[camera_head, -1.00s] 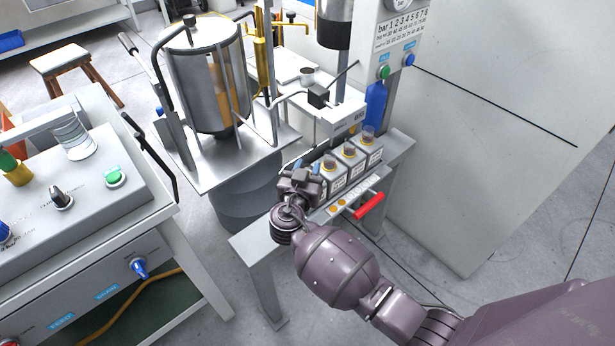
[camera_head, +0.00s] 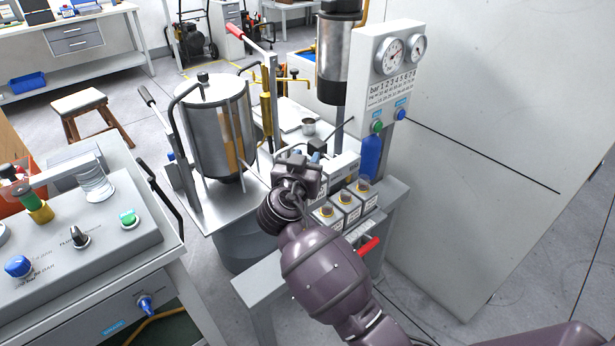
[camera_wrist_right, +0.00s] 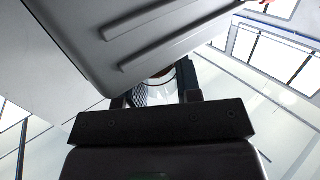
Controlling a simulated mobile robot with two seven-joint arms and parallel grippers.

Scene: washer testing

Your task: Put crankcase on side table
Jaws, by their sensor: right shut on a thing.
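My right gripper (camera_head: 300,168) is in front of the filling station and above the left end of a row of grey canisters. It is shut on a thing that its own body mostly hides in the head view. In the right wrist view, a large grey ribbed body (camera_wrist_right: 160,35) fills the top, close to the fingers (camera_wrist_right: 155,98); I take it for the crankcase. A dark ridged, reddish part shows between the fingers. A low grey table (camera_head: 250,285) stands below the gripper. I cannot tell whether it is the side table. My left gripper is not in view.
Several grey canisters with orange caps (camera_head: 346,203) stand behind my right forearm, near a red handle (camera_head: 368,246). A steel tank (camera_head: 212,125) is close on the left. A gauge column (camera_head: 385,75) stands behind. A control cart (camera_head: 90,225) fills the left; a stool (camera_head: 82,105) stands farther back.

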